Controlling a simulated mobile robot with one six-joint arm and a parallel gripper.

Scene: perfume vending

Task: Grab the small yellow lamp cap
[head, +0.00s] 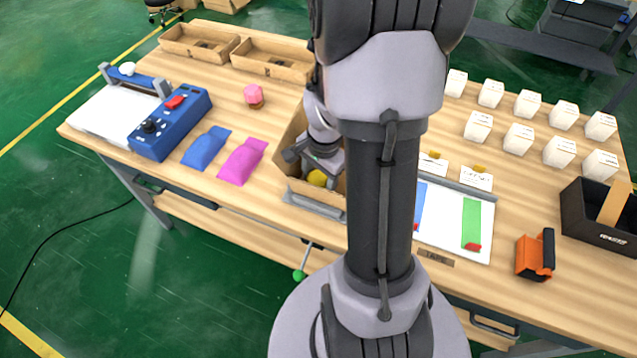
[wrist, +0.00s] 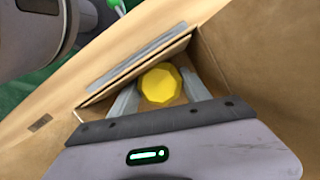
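The yellow lamp cap (head: 317,177) is a small, faceted, rounded piece inside an open cardboard box (head: 297,186) near the table's front edge. In the wrist view the cap (wrist: 160,84) shows between the tips of my gripper (wrist: 160,90). One light grey finger is on each side of it. The fingers are spread, and I cannot tell whether either one touches the cap. In the head view my gripper (head: 318,160) reaches down into the box, above the cap. My arm hides the right part of the box.
The box walls (wrist: 230,60) stand close around my gripper. A white board (head: 455,240), an orange tool (head: 535,255) and several white boxes (head: 519,137) are to the right.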

